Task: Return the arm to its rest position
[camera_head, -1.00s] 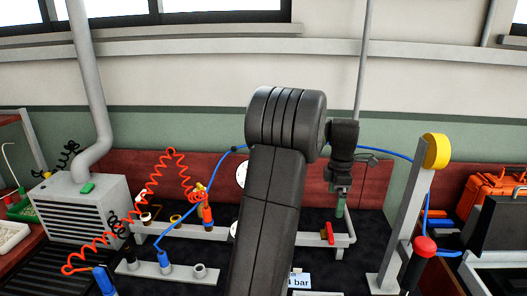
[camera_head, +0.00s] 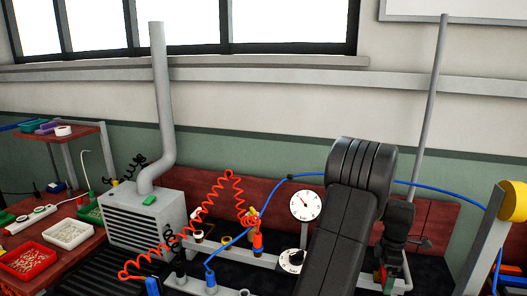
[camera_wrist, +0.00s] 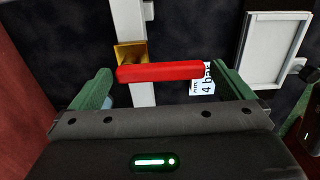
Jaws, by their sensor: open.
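My arm reaches over the bench in the head view, its wrist bent down at the right. My gripper (camera_wrist: 165,88) is open, with green fingers at left and right in the wrist view. A red lever (camera_wrist: 160,71) on a brass fitting (camera_wrist: 130,54) lies crosswise just beyond and between the fingertips. I cannot tell whether they touch it. The gripper also shows low in the head view (camera_head: 388,278), small and partly hidden by my arm.
A white gauge (camera_head: 305,205) stands left of my arm. A blue hose (camera_head: 440,187) and a coiled red hose (camera_head: 190,215) cross the bench. A grey post with a yellow cap (camera_head: 514,200) stands at the right. A grey vented box (camera_head: 140,222) with a pipe is at the left.

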